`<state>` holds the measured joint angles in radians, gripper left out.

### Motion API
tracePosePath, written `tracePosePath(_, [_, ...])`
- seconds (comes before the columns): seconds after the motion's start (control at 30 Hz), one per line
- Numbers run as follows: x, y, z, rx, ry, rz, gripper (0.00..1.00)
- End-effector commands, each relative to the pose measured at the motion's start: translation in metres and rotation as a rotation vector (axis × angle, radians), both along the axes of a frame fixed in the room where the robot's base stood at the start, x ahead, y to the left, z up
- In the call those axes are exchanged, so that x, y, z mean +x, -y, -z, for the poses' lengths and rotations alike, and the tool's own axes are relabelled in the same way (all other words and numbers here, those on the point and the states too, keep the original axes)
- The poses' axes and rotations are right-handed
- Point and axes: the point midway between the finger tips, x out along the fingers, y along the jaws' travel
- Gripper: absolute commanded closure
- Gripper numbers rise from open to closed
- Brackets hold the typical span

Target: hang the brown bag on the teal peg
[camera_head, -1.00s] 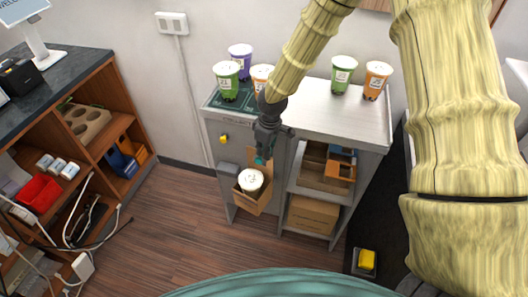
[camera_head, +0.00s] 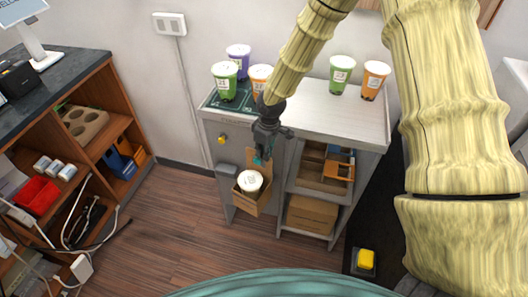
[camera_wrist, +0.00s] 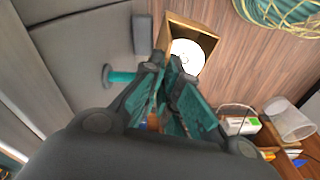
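The brown bag (camera_head: 246,202) is an open-topped carton with a white-lidded cup (camera_head: 250,181) inside, in front of the grey cabinet side. Its tall back panel rises to my gripper (camera_head: 262,160). In the wrist view the bag (camera_wrist: 207,41) lies just beyond my teal fingertips (camera_wrist: 168,72), which are close together with a strip of brown between them; they appear shut on the bag's upper part. The teal peg (camera_wrist: 122,77), with a grey disc at its left end, is just left of the fingertips. My gripper hides the peg in the head view. Contact between bag and peg is unclear.
A yellow peg (camera_head: 222,139) and a grey box (camera_head: 227,171) are on the cabinet left of the bag. Several cups stand on the cabinet top (camera_head: 310,112). Shelves with boxes (camera_head: 312,215) are to the right. Floor (camera_head: 180,225) is clear below left.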

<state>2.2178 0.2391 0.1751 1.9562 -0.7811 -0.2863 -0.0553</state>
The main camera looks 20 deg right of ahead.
Motion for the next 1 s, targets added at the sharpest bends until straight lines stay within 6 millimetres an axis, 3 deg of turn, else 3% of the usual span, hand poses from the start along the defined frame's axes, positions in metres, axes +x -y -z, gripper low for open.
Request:
tracePosePath(0.13, [0.000,0.000,-0.001,0.001,0.001,0.000,1.00])
tracePosePath(0.3, [0.000,0.000,-0.001,0.001,0.001,0.000,0.70])
tracePosePath(0.67, [0.000,0.000,-0.002,0.000,0.000,0.000,0.70])
tracePosePath(1.0, [-0.002,0.003,-0.041,0.002,0.004,0.001,0.70])
